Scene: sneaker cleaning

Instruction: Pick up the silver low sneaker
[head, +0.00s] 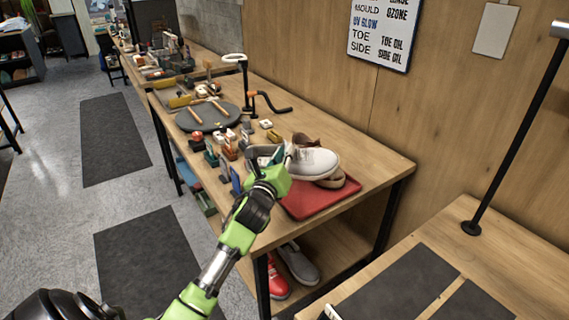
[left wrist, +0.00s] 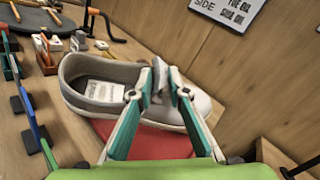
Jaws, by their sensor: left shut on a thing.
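The silver low sneaker (head: 315,162), pale grey with a white sole, is at the red tray (head: 312,207) on the near end of the long workbench. My left gripper (head: 272,172) reaches it from the left and is shut on it. In the left wrist view the fingers (left wrist: 162,88) close on the edge of the sneaker (left wrist: 90,92) beside its opening, and a pale insole shows inside. The red tray (left wrist: 130,140) shows below it. I cannot tell whether the sneaker is clear of the tray.
Brushes and small blocks (head: 227,150) crowd the bench to the left, with a round dark mat (head: 208,117) beyond. A red shoe (head: 277,281) and a grey shoe (head: 297,264) sit on the lower shelf.

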